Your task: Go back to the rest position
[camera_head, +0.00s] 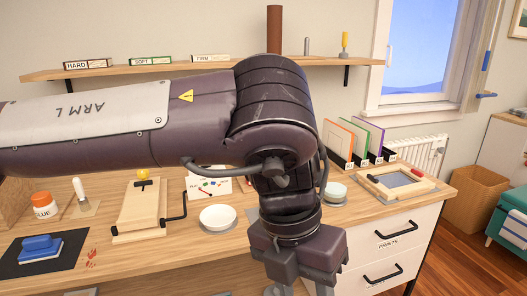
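My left arm comes in from the left, marked ARM L, and crosses the middle of the view in front of the shelf and desk. It bends downward at the elbow. My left gripper (302,284) points down at the bottom centre, in front of the desk's front edge. Its fingertips are cut off by the lower frame edge, so its opening is hidden. I see nothing held in the part that shows. My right gripper is not in view.
The wooden desk (185,250) holds a white bowl (218,217), a wooden press (141,207), a glue jar (44,205), a blue block (40,248) and a framed screen (398,180). A drawer cabinet (392,243) stands at right. A wall shelf (150,70) runs behind the arm.

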